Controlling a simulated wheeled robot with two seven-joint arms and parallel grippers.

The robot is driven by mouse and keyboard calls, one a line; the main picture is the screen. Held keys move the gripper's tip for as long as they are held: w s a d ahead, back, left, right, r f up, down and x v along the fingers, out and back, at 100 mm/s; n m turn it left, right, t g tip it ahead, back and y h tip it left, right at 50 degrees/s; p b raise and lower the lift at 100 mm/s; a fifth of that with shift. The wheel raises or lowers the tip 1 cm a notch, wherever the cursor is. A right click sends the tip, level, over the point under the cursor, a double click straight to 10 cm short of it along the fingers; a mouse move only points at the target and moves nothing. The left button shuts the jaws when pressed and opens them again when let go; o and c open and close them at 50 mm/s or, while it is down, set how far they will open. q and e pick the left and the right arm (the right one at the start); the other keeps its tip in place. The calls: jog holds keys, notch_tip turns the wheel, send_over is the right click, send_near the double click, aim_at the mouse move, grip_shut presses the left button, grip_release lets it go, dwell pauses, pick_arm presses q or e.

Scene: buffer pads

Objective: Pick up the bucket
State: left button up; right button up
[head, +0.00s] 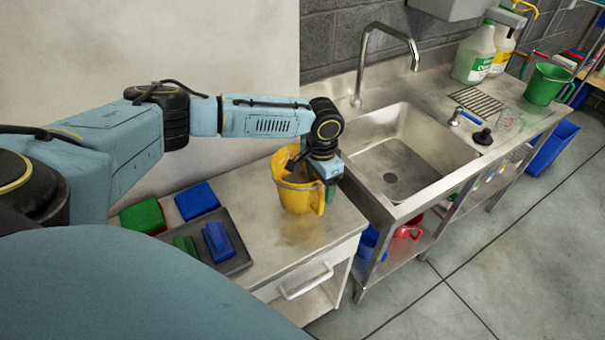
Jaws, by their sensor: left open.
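A yellow bucket (296,198) stands upright on the metal counter left of the sink. My left gripper (319,190) is over its right rim, pointing down, and covers part of the bucket's top and handle. It is open; whether a finger touches the bucket I cannot tell. Another bucket, a green one (546,84), stands at the far right end of the sink unit. My right gripper is out of view.
A dark tray (238,262) with a blue and a green brush lies on the counter (318,236), near blue (197,200) and green (143,216) pads. The sink (410,166) and its tall faucet (364,62) are to the right. Jugs (474,55) stand behind.

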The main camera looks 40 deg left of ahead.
aim_at(319, 188)
pick_arm(q)
notch_tip(319, 188, down, 4)
jog(key=shift+r, duration=0.25)
jog(key=shift+s, duration=0.1)
grip_shut()
